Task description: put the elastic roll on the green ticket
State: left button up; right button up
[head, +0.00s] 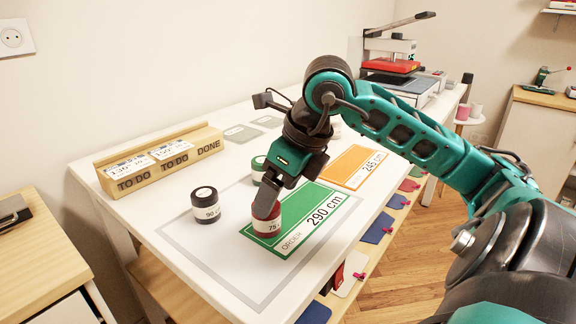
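The green ticket (318,213), printed ORDER 290 cm, lies flat on the white table. A red roll (267,222) with a white label reading 75 stands upright at its left end, and appears to be on the ticket. My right gripper (266,207) points down at the red roll, its grey finger overlapping the roll's top. Whether it grips the roll is hidden. A black roll (206,211) labelled 90 stands upright to the left, off the ticket. A green roll (259,165) stands behind, partly hidden by the gripper. My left gripper is not in view.
An orange ticket (352,167) reading 245 cm lies behind the green one. A wooden holder (160,162) marked TO DO and DONE stands at the back left with cards. A red-topped press (391,66) is at the far end. The table's front left (215,262) is clear.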

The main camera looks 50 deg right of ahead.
jog(key=v, duration=0.5)
jog(key=shift+r, duration=0.15)
dwell(0.3)
